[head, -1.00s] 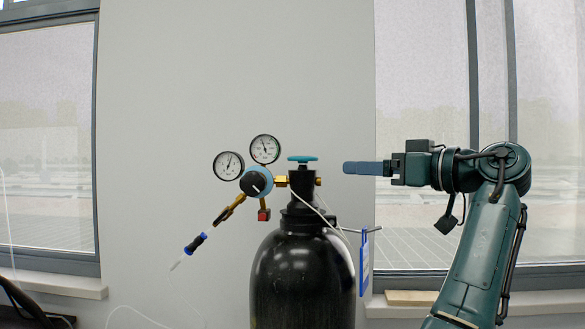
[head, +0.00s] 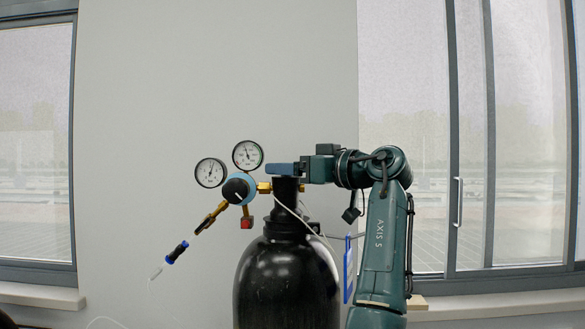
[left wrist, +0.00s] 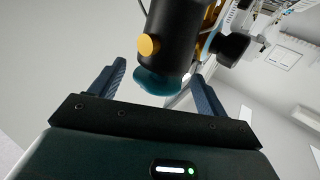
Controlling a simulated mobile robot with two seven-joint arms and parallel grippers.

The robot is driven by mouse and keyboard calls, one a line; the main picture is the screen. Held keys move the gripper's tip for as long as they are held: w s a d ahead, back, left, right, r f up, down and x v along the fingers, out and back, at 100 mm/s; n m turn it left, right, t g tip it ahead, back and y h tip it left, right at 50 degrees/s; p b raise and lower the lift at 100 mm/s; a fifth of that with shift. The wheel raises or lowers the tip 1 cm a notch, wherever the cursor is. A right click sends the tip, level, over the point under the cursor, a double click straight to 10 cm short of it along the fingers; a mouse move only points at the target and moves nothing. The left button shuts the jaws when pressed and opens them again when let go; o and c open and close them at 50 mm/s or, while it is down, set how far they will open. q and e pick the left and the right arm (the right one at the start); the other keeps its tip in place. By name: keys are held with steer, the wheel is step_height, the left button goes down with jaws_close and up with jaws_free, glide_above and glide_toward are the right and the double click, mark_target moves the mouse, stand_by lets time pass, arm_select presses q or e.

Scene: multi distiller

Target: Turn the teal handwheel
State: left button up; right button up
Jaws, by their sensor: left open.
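The teal handwheel (left wrist: 158,83) sits between the spread fingers of my left gripper (left wrist: 157,70) in the left wrist view. Both fingers stand apart from it there, one on each side. In the head view the gripper (head: 272,169) is level with the top of the black valve (head: 286,190) and hides the handwheel. Its arm enters this view from the right. The valve stands on a black gas cylinder (head: 288,285). A gold fitting (left wrist: 148,46) shows on the valve in the wrist view. My right gripper is not in view.
A regulator (head: 238,188) with two round gauges (head: 211,172) joins the valve's left side. A hose with a blue connector (head: 178,252) hangs below it. A thin white tube runs over the cylinder, and a blue tag (head: 348,270) hangs at its right.

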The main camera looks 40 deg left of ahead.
arm_select(q)
steer(key=shift+a, duration=0.25)
steer(key=c, duration=0.9)
